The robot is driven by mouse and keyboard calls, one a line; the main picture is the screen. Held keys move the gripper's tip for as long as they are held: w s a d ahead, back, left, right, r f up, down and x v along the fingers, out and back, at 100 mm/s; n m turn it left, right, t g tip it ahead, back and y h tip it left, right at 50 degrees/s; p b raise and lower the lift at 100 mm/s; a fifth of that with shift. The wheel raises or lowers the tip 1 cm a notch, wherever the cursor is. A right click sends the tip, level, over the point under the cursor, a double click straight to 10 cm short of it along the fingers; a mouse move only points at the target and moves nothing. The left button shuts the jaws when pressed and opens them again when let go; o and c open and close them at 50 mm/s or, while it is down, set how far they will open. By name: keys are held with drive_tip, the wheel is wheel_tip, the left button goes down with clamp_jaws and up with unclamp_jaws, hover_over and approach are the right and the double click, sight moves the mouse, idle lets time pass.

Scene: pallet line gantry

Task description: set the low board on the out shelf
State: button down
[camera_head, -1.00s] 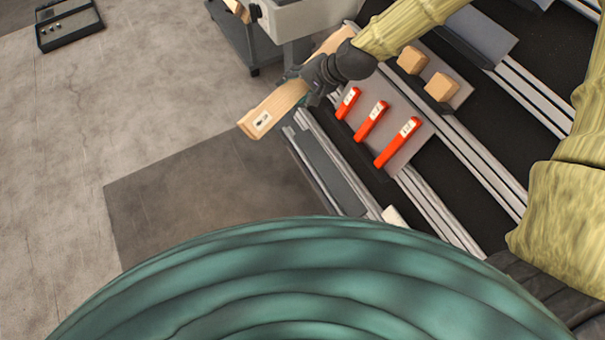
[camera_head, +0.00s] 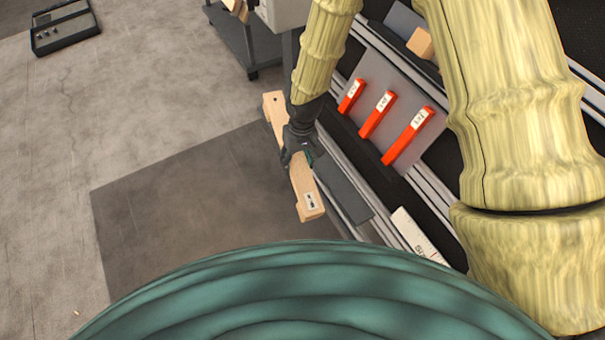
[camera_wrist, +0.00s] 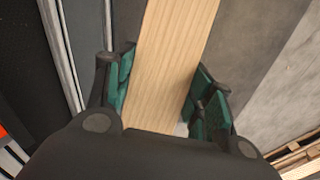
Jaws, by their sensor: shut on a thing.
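My gripper (camera_head: 298,152) is shut on a long pale wooden board (camera_head: 306,190) near its middle. The board hangs over the floor, just left of the panel's rails, with a small printed label at its near end and a dark hole at its far end. In the wrist view the board (camera_wrist: 172,55) runs between the two green-padded fingers of my gripper (camera_wrist: 165,98). No shelf can be named for certain as the out shelf in these views.
Red labelled blocks (camera_head: 408,136) sit on a grey plate (camera_head: 395,90) at the right. A wooden block (camera_head: 421,43) is above them. A white labelled strip (camera_head: 419,236) lies lower down. A grey cart (camera_head: 240,40) stands at the back.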

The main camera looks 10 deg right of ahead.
drive_tip(key=shift+s+d+f+n+h+b, duration=0.1)
drive_tip(key=shift+d+f+n+h+b, duration=0.15)
drive_tip(key=shift+f, duration=0.35)
drive_tip(key=shift+s+d+f+n+h+b, duration=0.1)
drive_tip(key=shift+d+f+n+h+b, duration=0.15)
drive_tip(key=shift+f, duration=0.3)
drive_tip(key=shift+s+d+f+n+h+b, duration=0.1)
drive_tip(key=shift+d+f+n+b, duration=0.15)
drive_tip(key=shift+f, duration=0.35)
drive_tip(key=shift+d+f, duration=0.1)
drive_tip(key=shift+d, duration=0.05)
drive_tip(key=shift+w+d+f+b, duration=0.9)
drive_tip(key=shift+d+f, duration=0.5)
drive_tip(key=shift+d, duration=0.75)
drive_tip(key=shift+w+d+f+b, duration=0.85)
drive_tip(key=shift+d+f, duration=0.5)
drive_tip(key=shift+d, duration=0.8)
drive_tip(key=shift+w+d+f+b, duration=0.65)
drive_tip(key=shift+d+f+b, duration=0.6)
drive_tip(key=shift+d, duration=0.9)
drive_tip(key=shift+f, duration=0.15)
drive_tip(key=shift+s+f, duration=0.15)
drive_tip(key=shift+f, duration=0.25)
